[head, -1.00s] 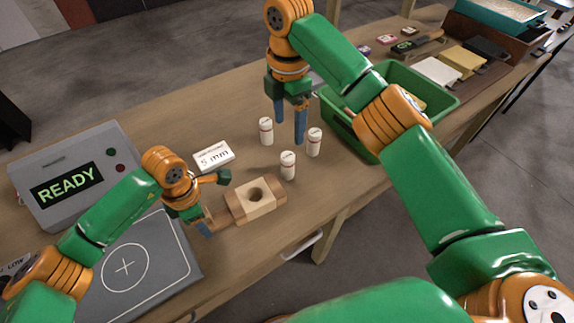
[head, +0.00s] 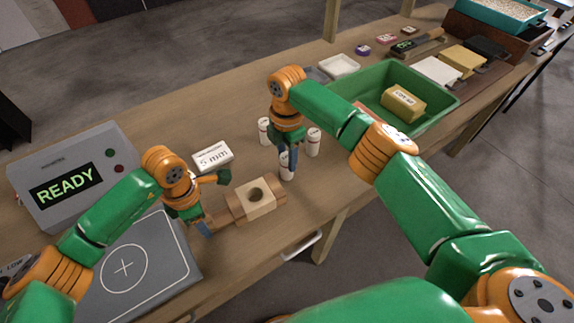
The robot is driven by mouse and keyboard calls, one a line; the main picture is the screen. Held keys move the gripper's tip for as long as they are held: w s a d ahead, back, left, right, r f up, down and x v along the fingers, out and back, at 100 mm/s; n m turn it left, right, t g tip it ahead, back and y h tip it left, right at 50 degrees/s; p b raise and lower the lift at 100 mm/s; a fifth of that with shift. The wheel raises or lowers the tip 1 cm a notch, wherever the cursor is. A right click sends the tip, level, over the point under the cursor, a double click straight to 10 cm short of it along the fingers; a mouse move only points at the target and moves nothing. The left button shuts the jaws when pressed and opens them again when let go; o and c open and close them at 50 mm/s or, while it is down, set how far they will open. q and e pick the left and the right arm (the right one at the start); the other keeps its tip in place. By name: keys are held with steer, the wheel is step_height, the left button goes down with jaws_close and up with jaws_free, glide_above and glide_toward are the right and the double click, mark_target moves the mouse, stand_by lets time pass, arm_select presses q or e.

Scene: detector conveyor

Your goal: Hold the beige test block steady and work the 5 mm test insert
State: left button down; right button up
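The beige test block (head: 263,207) has a dark round hole in its top and brown wood at its ends. It lies on the table, front centre. My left gripper (head: 207,222) is low at the block's left end; its far finger is hidden, so its grip is unclear. Three white capped cylinders stand behind the block: left (head: 264,131), right (head: 313,143) and front (head: 285,170). My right gripper (head: 289,166) points down at the front cylinder and partly covers it. I cannot tell whether its fingers close on it. A white card (head: 212,159) marked 5 mm lies behind the block.
A grey detector box (head: 78,172) reads READY at the left. A grey plate (head: 160,285) with a circle and cross lies in front of it. A green bin (head: 440,113) with a yellow block (head: 403,104) stands at the right. The table's front edge is close to the test block.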

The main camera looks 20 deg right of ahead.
mark_target(253, 184)
jaws_close()
steer(key=shift+r, duration=0.1)
steer(key=shift+m, duration=0.7)
steer(key=r, duration=0.9)
steer(key=shift+s+a+r, duration=0.1)
steer(key=shift+a+r, duration=0.2)
steer(key=shift+r, duration=0.1)
steer(key=s+a+m, duration=0.3)
steer(key=a+m, duration=0.1)
steer(key=m, duration=0.9)
steer(key=s+a+m, duration=0.3)
steer(key=a+m, duration=0.2)
steer(key=m, duration=0.8)
steer(key=shift+m, duration=0.3)
steer(key=f, duration=0.9)
steer(key=shift+w+d+f, duration=0.1)
steer(key=shift+w+f, duration=0.05)
steer(key=shift+w, duration=0.1)
